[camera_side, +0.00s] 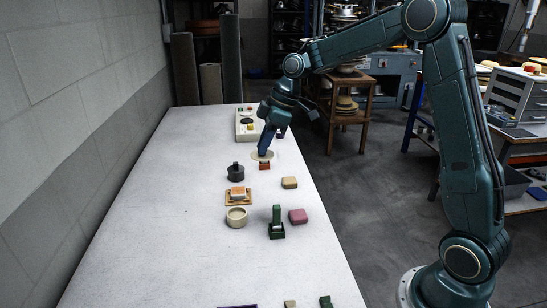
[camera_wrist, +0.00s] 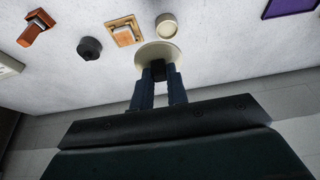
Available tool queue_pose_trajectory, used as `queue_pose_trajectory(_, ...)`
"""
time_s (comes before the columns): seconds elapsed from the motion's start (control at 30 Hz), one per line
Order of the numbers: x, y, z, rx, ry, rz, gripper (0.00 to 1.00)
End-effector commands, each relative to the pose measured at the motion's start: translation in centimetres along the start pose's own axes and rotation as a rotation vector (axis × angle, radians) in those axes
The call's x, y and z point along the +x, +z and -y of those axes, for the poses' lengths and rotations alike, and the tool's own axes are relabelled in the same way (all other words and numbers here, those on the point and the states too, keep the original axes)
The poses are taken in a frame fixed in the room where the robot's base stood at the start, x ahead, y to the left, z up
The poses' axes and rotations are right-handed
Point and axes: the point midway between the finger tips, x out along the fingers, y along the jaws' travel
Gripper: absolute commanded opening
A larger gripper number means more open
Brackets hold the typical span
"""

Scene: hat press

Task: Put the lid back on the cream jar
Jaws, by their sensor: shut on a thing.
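The cream jar (camera_side: 237,217) stands upright and open on the table, nearer the side camera than my gripper. It also shows at the top of the wrist view (camera_wrist: 166,30). The lid (camera_wrist: 146,56) is a round cream disc with a dark knob. My gripper (camera_wrist: 158,76) is shut on that knob, and the disc lies beyond the fingertips. In the side view, my gripper (camera_side: 264,153) points down with the pale lid (camera_side: 256,156) at its tips, apart from the jar. The lid's height above the table is hard to tell.
A reddish block (camera_side: 264,166) is close to the lid. A green stand (camera_side: 277,228) and pink block (camera_side: 298,216) are right of the jar. Table left is clear.

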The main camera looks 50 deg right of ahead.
Motion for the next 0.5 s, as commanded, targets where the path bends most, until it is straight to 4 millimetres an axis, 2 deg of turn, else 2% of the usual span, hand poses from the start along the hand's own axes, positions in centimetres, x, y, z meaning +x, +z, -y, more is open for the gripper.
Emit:
queue_pose_trajectory(0.17,2.4,-0.8,0.3,0.0,-0.008,-0.001,0.0)
queue_pose_trajectory(0.5,9.6,-3.1,1.6,0.0,-0.008,0.0,0.0)
